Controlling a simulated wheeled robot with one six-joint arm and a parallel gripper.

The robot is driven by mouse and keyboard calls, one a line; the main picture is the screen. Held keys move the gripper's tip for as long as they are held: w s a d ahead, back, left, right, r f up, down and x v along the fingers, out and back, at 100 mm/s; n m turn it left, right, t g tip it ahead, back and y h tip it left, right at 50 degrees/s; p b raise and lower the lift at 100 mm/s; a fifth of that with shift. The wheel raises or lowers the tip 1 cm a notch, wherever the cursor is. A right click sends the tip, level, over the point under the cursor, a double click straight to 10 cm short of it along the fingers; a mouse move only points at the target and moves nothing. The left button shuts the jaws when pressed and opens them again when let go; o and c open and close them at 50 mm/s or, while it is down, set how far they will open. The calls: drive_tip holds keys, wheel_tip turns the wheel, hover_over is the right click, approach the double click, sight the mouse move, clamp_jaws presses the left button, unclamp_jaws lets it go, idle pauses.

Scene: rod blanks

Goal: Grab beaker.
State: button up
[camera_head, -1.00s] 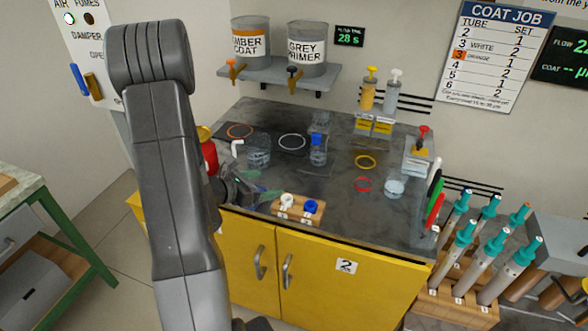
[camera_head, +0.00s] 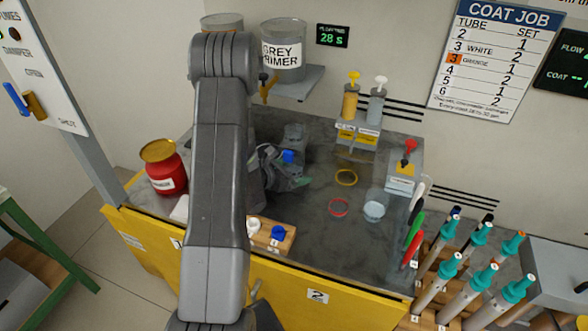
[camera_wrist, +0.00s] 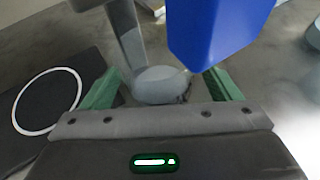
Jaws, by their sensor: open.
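My gripper (camera_head: 290,178) is over the middle of the bench; in the wrist view its green fingers stand apart, with the gap between them (camera_wrist: 160,88). A blue cap (camera_head: 288,156) shows just behind the gripper; a large blue shape, likely this cap, looms close at the top of the wrist view (camera_wrist: 215,30). A round, clear, glass-like shape (camera_wrist: 158,84) appears beyond the fingers; I cannot tell if they touch it. A clear vessel (camera_head: 295,134) stands behind the blue cap. A small clear beaker (camera_head: 373,211) stands apart, right of the gripper.
A wooden block (camera_head: 268,238) with a white and a blue knob sits at the front edge. A yellow ring (camera_head: 346,177) and a red ring (camera_head: 339,207) lie right of the gripper. A red can (camera_head: 163,168) is left. My arm hides the left-middle bench.

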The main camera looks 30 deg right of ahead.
drive_tip(key=c, duration=1.1)
drive_tip(key=shift+r, duration=0.1)
drive_tip(key=shift+r, duration=0.35)
drive_tip(key=a+b, duration=0.1)
drive_tip(key=a, duration=0.3)
drive_tip(key=s+a+b, duration=0.1)
drive_tip(key=a, duration=0.3)
drive_tip(key=s+a+b, duration=0.1)
drive_tip(key=a, duration=0.4)
drive_tip(key=shift+r, duration=0.4)
wheel_tip(320, 180, up, 13)
drive_tip(key=shift+r+p, duration=0.15)
drive_tip(key=shift+p, duration=0.35)
